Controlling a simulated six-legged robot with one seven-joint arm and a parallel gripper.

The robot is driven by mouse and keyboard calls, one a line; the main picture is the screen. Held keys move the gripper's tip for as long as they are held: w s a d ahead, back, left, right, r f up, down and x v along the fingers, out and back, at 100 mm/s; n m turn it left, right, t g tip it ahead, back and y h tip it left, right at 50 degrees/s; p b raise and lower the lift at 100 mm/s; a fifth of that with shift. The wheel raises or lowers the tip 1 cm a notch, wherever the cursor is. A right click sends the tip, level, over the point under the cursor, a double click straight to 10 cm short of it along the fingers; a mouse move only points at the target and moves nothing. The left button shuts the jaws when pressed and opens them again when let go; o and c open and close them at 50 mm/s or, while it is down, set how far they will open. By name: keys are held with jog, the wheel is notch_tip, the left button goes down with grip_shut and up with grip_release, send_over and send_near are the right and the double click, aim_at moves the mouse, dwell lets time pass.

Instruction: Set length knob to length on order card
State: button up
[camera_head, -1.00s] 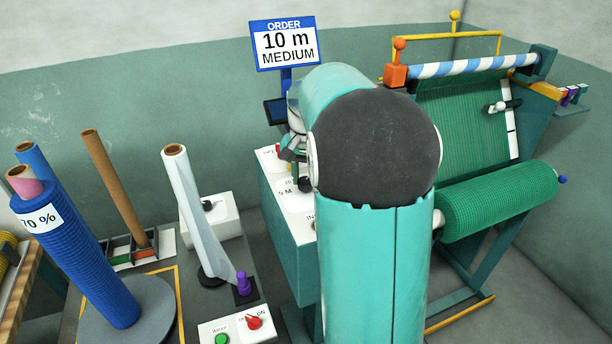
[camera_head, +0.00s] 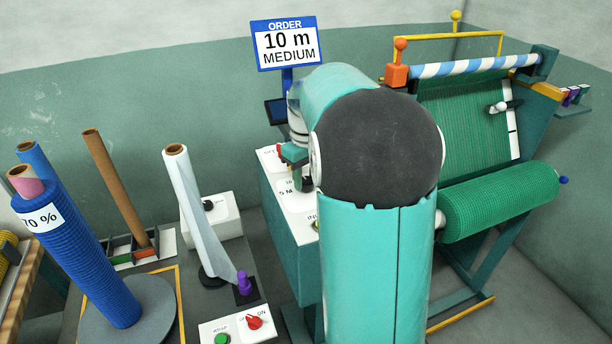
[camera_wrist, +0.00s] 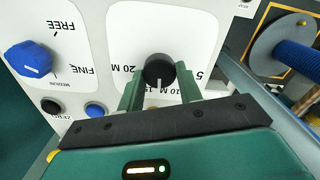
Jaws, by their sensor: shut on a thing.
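The order card (camera_head: 286,44) reads "10 m MEDIUM" in the head view. The length knob (camera_wrist: 158,69) is black and round with a white pointer line, on a white dial plate in the wrist view. Its labels include 20 M, 10 M and 5. The pointer faces the bottom of the picture, near the 10 M label and a partly hidden label beside it; I cannot tell exactly which mark it meets. My gripper (camera_wrist: 159,88) is shut on the knob, one green finger on each side. In the head view my arm hides most of the dial.
On the same white panel are a blue knob (camera_wrist: 29,58) marked FREE, MEDIUM and FINE, a black button (camera_wrist: 50,107) and a blue button (camera_wrist: 94,110). A blue net roll (camera_head: 85,250) stands left. The green net roll (camera_head: 500,202) hangs on the machine right of my arm.

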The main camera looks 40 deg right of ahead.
aim_at(305, 180)
jog(key=shift+r+n, duration=0.1)
jog(key=shift+n, duration=1.8)
jog(key=o, duration=1)
notch_tip(305, 180, up, 14)
